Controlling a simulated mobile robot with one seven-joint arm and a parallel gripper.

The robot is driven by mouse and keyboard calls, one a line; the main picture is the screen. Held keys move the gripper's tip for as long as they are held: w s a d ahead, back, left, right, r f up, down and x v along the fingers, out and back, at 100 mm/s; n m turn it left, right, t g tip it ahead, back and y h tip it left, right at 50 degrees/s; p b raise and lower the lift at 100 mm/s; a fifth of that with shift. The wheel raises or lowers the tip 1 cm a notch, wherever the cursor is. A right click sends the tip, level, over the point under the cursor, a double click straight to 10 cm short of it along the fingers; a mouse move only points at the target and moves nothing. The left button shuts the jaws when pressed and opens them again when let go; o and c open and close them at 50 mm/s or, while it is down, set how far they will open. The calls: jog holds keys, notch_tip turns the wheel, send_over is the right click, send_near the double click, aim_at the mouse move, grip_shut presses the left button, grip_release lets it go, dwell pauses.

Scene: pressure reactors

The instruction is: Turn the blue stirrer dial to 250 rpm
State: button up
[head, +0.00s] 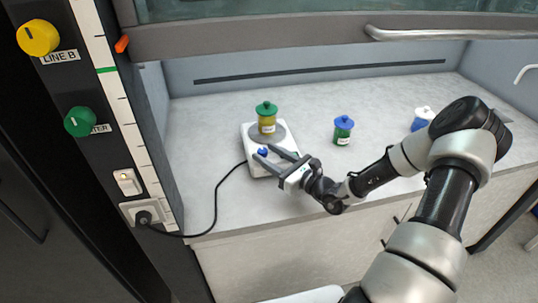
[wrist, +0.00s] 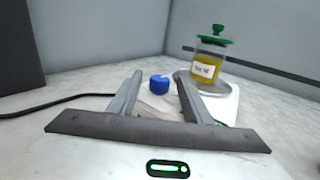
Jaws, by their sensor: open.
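The blue stirrer dial (head: 262,152) is a small knob on the front of the white hotplate stirrer (head: 254,169) in the head view. In the wrist view the blue dial (wrist: 159,82) shows between and beyond the two finger tips. My gripper (head: 267,155) is open, its fingers reaching toward the dial from the front right. In the wrist view the open gripper (wrist: 157,75) has one finger on each side of the dial, with no clear contact. Any scale or rpm marking is too small to read. A green-lidded vessel (head: 267,118) with yellow contents stands on the stirrer plate; it also shows in the wrist view (wrist: 207,68).
A green vessel with a blue lid (head: 343,130) and a white-lidded blue vessel (head: 422,118) stand to the right on the bench. A black cable (head: 216,205) runs from the stirrer to a wall socket (head: 143,215). The raised sash (head: 300,32) spans above.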

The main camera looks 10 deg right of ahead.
jog(key=c, duration=1.1)
jog(key=shift+o, duration=0.2)
jog(key=shift+s+r, duration=0.1)
jog(key=m+t+h+p, duration=0.1)
jog(key=m+h+p, duration=0.1)
jog(key=h+p, duration=0.1)
jog(key=shift+s+a+r+m+t+h, duration=0.1)
jog(key=shift+s+a+m+t+h, duration=0.05)
jog(key=shift+a+m+t+h, duration=0.2)
jog(key=m+h+p, duration=0.2)
jog(key=a+m+t+h+p, duration=0.1)
jog(key=h+p, duration=0.2)
jog(key=shift+s+m+h, duration=0.1)
jog(key=shift+m+h, duration=0.25)
jog(key=m+h+p, duration=0.1)
jog(key=h, duration=0.1)
jog(key=m+h+p, duration=0.1)
jog(key=h, duration=0.1)
jog(key=shift+a+m+p, duration=0.25)
jog(key=shift+m+p, duration=0.05)
jog(key=shift+p, duration=0.05)
jog(key=shift+a+f+m+g+h+p, duration=0.15)
jog(key=shift+m+g+h+p, duration=0.2)
jog(key=shift+m+h+p, duration=0.5)
jog(key=shift+a+f+m+g+h+p, duration=0.1)
jog(key=shift+m+g+h+p, duration=0.35)
jog(key=shift+h, duration=0.8)
jog(key=shift+w, duration=0.2)
jog(key=o, duration=1.1)
jog(key=shift+c, duration=0.2)
